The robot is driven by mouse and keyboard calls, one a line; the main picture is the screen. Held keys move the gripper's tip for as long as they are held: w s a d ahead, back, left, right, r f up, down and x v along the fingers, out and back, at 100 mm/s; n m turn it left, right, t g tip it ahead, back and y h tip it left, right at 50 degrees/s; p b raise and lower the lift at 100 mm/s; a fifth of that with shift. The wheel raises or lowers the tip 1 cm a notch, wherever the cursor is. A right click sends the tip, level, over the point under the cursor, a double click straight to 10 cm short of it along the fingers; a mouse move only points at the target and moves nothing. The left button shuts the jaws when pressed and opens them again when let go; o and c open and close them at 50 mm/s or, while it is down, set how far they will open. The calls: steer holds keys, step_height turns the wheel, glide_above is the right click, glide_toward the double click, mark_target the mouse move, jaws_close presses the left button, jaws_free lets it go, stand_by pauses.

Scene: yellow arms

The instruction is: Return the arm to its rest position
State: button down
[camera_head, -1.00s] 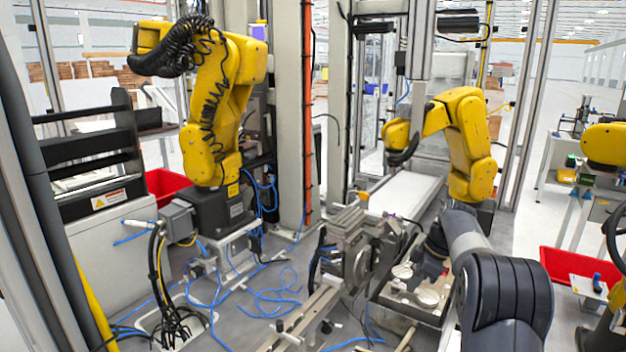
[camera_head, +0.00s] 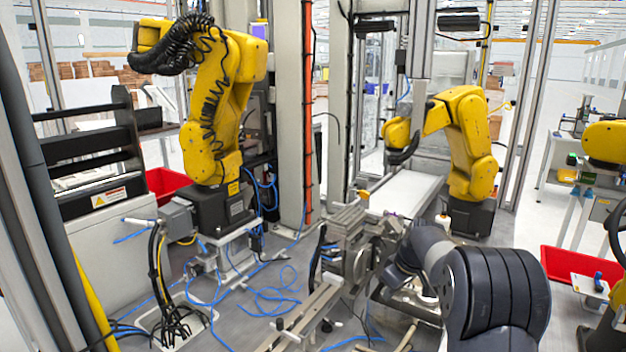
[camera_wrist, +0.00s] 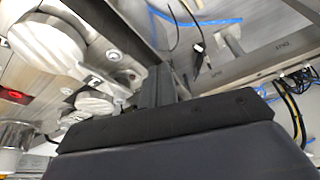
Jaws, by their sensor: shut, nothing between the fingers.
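My dark grey arm comes in at the lower right of the head view, its wrist end bent left over the metal work tray (camera_head: 392,300). My gripper (camera_wrist: 158,86) shows in the wrist view as dark fingers above a broad black body; they are together and hold nothing. In the head view the gripper is hidden behind my arm. In the wrist view, round pale discs (camera_wrist: 48,40) on metal holders lie to the left of the fingers, with no visible contact.
A metal fixture (camera_head: 350,245) stands left of my arm. Yellow robot arms stand at the left (camera_head: 210,105), the back (camera_head: 470,140) and the right edge (camera_head: 605,145). Blue cables (camera_head: 275,295) lie on the grey deck. A red bin (camera_head: 575,265) is at the right.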

stand_by(0.6)
